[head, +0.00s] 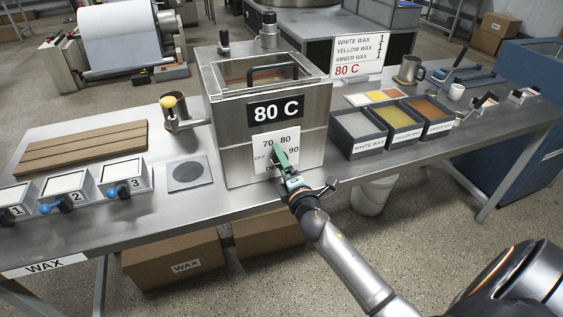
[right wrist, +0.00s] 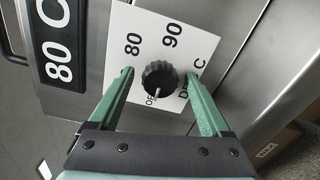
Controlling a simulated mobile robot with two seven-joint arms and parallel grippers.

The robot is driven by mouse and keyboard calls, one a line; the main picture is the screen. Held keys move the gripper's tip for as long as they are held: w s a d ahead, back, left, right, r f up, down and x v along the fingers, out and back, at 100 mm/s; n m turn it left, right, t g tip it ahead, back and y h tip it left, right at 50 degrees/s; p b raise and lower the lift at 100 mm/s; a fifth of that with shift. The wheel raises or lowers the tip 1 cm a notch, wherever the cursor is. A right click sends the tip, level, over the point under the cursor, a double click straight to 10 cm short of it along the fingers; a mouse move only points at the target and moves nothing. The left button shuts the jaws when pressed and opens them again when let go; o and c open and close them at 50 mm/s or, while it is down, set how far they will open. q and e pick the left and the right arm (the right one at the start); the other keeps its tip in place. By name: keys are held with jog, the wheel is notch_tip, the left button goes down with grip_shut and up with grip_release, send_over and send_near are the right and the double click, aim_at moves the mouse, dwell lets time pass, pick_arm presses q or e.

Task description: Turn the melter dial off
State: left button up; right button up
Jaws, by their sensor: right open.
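The melter (head: 230,150) is a steel box on the table with an "80 C" sign and a white dial plate (head: 268,143) on its front. The black round dial (right wrist: 158,76) shows in the right wrist view. Its white pointer is on the lower side, beside the partly covered "OFF" label. My right gripper (head: 282,158) is at the plate in the head view and covers most of the dial. In the right wrist view its green fingers (right wrist: 158,74) are open, one on each side of the dial, with visible gaps. The "70" label is hidden there. My left gripper is out of view.
Wax bins (head: 359,133) stand right of the melter. A yellow-topped valve or cup (head: 172,108), a dark round pad (head: 187,174) and numbered trays (head: 125,180) are on the left.

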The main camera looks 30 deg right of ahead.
jog(key=shift+s, duration=0.1)
jog(key=b+v, duration=0.1)
jog(key=v, duration=1.1)
jog(key=shift+b, duration=0.3)
jog(key=shift+s+a, duration=0.1)
jog(key=s+a+f+m+g+y+p, duration=0.1)
jog(key=s+a+f+m+g+y, duration=0.2)
jog(key=s+a+f+m, duration=0.4)
jog(key=s+a+f+m+g+y+p, duration=0.1)
jog(key=s+a+f+m+g+y, duration=0.2)
jog(key=f, duration=1.1)
jog(key=s+a+m+g, duration=0.2)
jog(key=s+a+m, duration=0.2)
jog(key=s+m, duration=0.1)
jog(key=shift+s+a+m, duration=0.2)
jog(key=shift+a+m, duration=0.05)
jog(key=shift+m, duration=0.05)
jog(key=shift+f, duration=0.1)
